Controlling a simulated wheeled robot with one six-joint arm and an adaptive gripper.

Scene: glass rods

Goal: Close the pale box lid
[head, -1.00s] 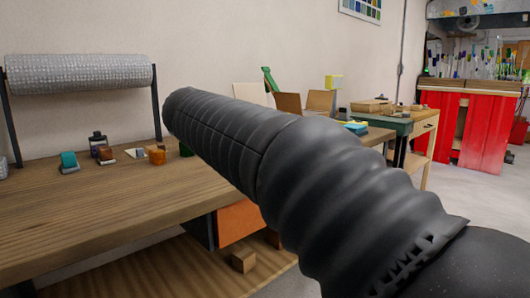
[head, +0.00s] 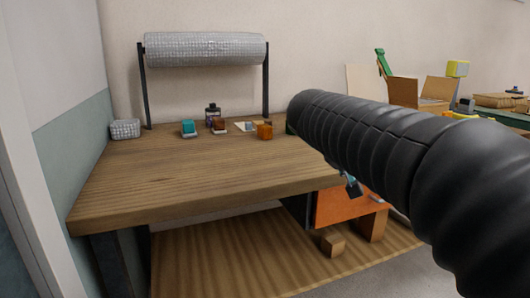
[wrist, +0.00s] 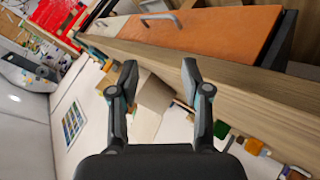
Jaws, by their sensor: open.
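A pale upright panel (head: 366,84), which looks like a raised box lid, stands at the back right in the head view. My dark arm hides what is below it, so I cannot see the box body. A brown open carton (head: 420,92) with its flaps up stands just right of it. In the wrist view my gripper (wrist: 160,76) is open, with nothing between its fingers. A brown carton (wrist: 154,92) shows beyond the fingers, apart from them. In the head view only a small part of the gripper shows below my arm.
Wooden blocks (head: 333,243) lie on the lower shelf.

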